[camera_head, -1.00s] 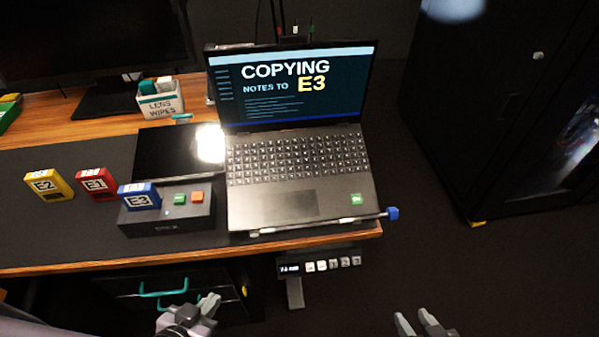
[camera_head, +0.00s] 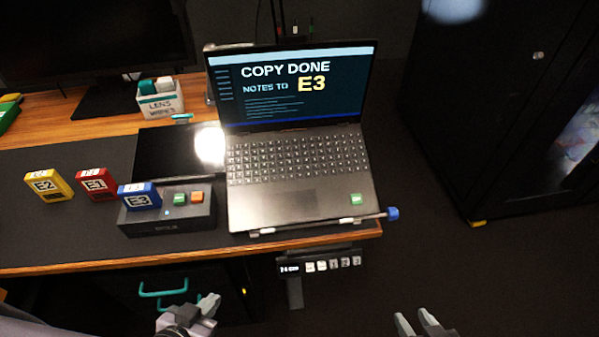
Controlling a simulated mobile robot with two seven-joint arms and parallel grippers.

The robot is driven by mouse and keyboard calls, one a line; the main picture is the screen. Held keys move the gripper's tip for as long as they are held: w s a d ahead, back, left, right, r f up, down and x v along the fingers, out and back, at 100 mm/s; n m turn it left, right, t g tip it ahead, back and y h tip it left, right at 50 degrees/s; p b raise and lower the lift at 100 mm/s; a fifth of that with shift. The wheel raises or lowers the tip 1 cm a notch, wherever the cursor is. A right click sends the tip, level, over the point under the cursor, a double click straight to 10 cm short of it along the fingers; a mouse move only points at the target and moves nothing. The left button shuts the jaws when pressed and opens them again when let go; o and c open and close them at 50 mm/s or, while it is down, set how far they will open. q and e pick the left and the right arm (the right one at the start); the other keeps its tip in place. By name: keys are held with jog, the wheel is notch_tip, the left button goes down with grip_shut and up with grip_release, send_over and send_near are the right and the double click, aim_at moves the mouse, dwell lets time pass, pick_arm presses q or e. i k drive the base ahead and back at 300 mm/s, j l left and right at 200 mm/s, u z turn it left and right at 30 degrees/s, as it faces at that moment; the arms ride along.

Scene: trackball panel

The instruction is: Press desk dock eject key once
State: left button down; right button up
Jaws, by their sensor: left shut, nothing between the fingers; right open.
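The dark dock (camera_head: 168,219) sits near the front edge of the desk, left of the laptop. The blue E3 cartridge (camera_head: 140,197) stands in its left part. On its top are a green key (camera_head: 179,199) and an orange key (camera_head: 197,197); any labels on them are too small to read. The laptop (camera_head: 297,170) screen reads "COPY DONE NOTES TO E3". My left gripper (camera_head: 212,301) is shut and empty, in front of and below the desk edge. My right gripper (camera_head: 415,318) is open and empty, further right, in front of the desk. Neither touches the dock.
The red E1 cartridge (camera_head: 96,184) and yellow E2 cartridge (camera_head: 49,186) stand left of the dock. A dark tablet-like panel (camera_head: 165,153) lies behind it. A rod with a blue end (camera_head: 392,213) sticks out past the laptop's front right corner. A key panel (camera_head: 320,265) hangs under the desk edge.

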aim_at(197, 197)
jog(key=k+j+u, duration=0.1)
jog(key=u, duration=0.35)
jog(key=k+j+u, duration=0.1)
jog(key=u, duration=0.4)
